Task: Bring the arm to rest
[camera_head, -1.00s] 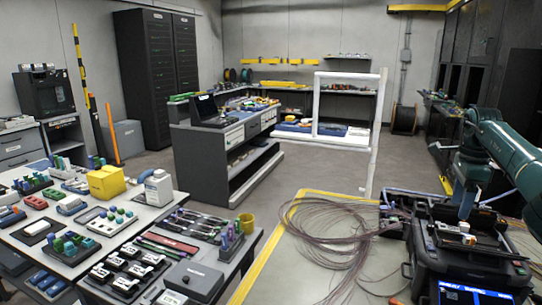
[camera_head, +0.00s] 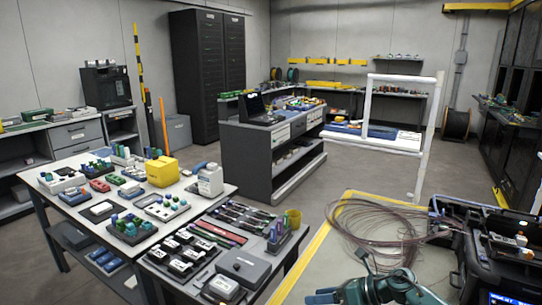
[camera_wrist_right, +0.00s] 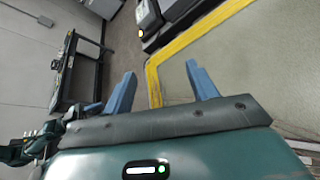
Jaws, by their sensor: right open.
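My right gripper (camera_wrist_right: 161,84) shows in the right wrist view with its two blue fingers spread apart. Nothing is between them; behind them lie the pale mat and its yellow border.
A loose fibre coil (camera_head: 385,225) lies on the pale mat (camera_head: 330,262). The black splicer case (camera_head: 482,275) stands at the right edge. A crowded white table (camera_head: 75,205) is at the left. Bare floor (camera_head: 290,205) lies between table and cabinet.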

